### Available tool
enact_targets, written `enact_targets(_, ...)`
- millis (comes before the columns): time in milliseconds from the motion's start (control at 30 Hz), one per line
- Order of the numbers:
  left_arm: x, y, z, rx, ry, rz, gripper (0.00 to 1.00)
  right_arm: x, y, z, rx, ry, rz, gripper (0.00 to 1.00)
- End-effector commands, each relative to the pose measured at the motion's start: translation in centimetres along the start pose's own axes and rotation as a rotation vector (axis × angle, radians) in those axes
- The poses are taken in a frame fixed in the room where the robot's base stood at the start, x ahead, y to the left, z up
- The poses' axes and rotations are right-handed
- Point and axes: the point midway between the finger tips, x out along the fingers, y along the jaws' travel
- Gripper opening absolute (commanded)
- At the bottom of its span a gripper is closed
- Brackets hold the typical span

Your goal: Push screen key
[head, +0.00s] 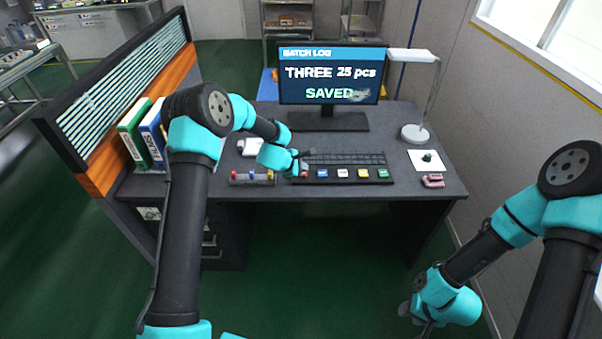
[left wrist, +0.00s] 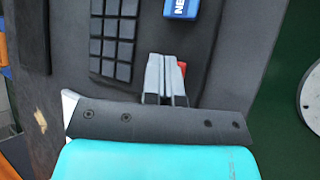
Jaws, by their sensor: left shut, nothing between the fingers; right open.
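The screen (head: 331,75) reads "BATCH LOG", "THREE 25 pcs" and "SAVED". Below it, a dark key strip (head: 352,181) carries blue (head: 322,173), white (head: 343,173), yellow (head: 363,173) and green (head: 383,174) keys. A red key (left wrist: 182,69) at its left end is mostly behind my left fingers in the left wrist view. My left gripper (head: 307,154) is shut and empty over that left end; I cannot tell if it touches the red key. The blue key (left wrist: 181,8) lies further along in the left wrist view. My right gripper (head: 413,311) is open, low and off the desk.
A dark keyboard (head: 350,158) lies behind the strip. Binders (head: 135,137) stand at the desk's left. A lamp (head: 413,132) and a white card (head: 421,165) are at the right.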

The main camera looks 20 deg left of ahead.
Motion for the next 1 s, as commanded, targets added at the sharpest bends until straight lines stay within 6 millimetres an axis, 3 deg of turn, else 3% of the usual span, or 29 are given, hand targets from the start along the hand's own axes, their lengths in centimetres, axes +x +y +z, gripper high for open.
enact_targets(1000, 0.50, -0.38, -0.37, 0.000, 0.000, 0.000, 0.00, 0.00, 0.00, 0.00, 0.000, 0.000, 0.000, 0.43)
